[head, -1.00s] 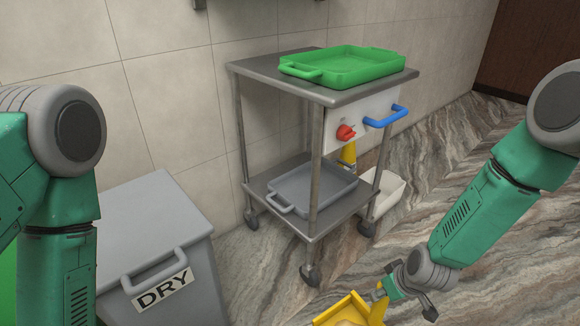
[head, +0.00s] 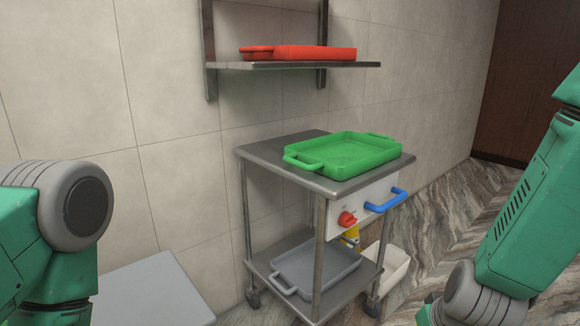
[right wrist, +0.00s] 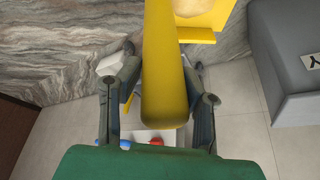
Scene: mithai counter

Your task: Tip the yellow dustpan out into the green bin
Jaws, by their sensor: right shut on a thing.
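The yellow dustpan (right wrist: 205,14) shows in the right wrist view, with its thick handle (right wrist: 163,75) running down the middle. A pale beige lump (right wrist: 190,6) lies in the pan, cut off by the top edge. My right gripper (right wrist: 161,58) is shut on the handle, one finger on each side. I cannot make out the green bin in either current view.
A steel cart (head: 262,152) carries a green tray (head: 345,155) and, below, a grey tray (head: 315,265). A white tub (head: 388,268) stands behind it. A wall shelf holds a red tray (head: 310,53).

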